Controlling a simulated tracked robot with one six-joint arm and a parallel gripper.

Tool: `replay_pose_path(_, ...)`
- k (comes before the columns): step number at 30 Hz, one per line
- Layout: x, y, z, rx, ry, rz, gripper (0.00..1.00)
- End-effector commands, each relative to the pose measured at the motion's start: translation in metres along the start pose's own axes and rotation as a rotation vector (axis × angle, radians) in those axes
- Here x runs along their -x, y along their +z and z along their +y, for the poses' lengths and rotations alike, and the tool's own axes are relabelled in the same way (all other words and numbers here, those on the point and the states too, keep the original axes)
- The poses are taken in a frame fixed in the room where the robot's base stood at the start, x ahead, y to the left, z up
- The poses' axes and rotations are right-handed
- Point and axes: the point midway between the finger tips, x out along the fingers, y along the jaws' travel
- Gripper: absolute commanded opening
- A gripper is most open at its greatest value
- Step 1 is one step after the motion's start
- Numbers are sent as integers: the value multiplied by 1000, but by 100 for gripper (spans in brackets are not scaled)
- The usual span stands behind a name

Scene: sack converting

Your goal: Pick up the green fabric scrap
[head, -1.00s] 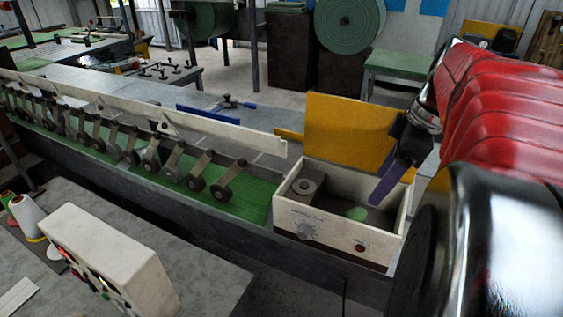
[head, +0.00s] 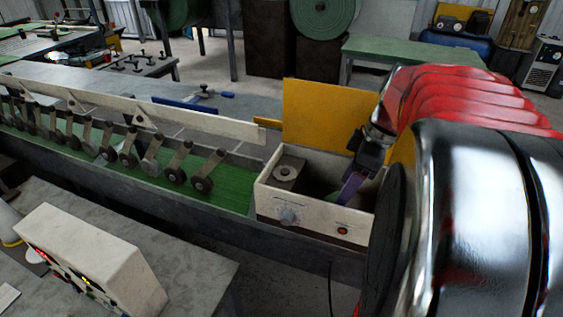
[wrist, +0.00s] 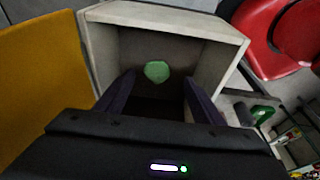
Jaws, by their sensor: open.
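The green fabric scrap (wrist: 157,71) is a small, rounded light-green piece lying on the dark floor inside an open cream box. In the head view only a bit of it (head: 335,196) shows beside my finger. My gripper (wrist: 156,92) is open in the wrist view, its two purple fingers apart at the box opening, with the scrap ahead between and beyond the tips. Nothing is between the fingers. In the head view a purple finger (head: 348,188) reaches down into the box.
The cream box (head: 310,213) has a knob and a red button on its front and a spool-like part (head: 287,172) inside at left. A raised yellow panel (head: 325,118) stands behind it. A roller conveyor with green belt (head: 228,194) runs left.

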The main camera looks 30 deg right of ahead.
Motion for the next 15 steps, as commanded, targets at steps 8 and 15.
replay_pose_path(8, -34, -2, 3, 1, -4, 0, 62)
replay_pose_path(15, -49, -2, 4, 2, 0, 0, 62)
